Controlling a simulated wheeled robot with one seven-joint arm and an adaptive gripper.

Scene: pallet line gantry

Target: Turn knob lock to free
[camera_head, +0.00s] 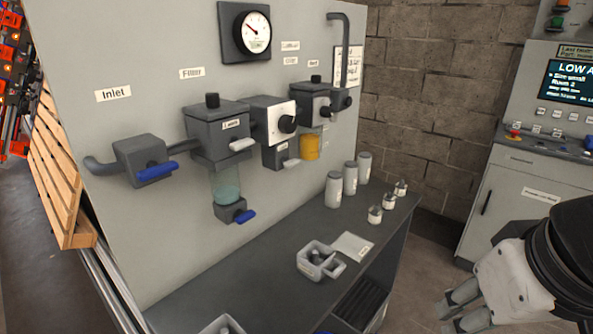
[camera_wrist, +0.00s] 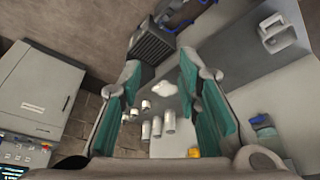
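A grey wall panel (camera_head: 150,235) carries a row of air-line units. The middle unit has a white square plate with a round black knob (camera_head: 287,123). I cannot tell which part is the knob lock or read the small labels. My gripper (camera_head: 452,312) is at the lower right, well away from the panel and touching nothing. In the wrist view my gripper (camera_wrist: 160,68) has its teal-padded fingers apart, with nothing between them.
A dark bench (camera_head: 270,285) below the panel holds a grey open caddy (camera_head: 312,262), grey canisters (camera_head: 350,178) and small cans (camera_head: 375,214). Blue levers (camera_head: 185,174) sit at the inlet and below the filter bowl. A control cabinet (camera_head: 520,190) stands at right. Floor between is clear.

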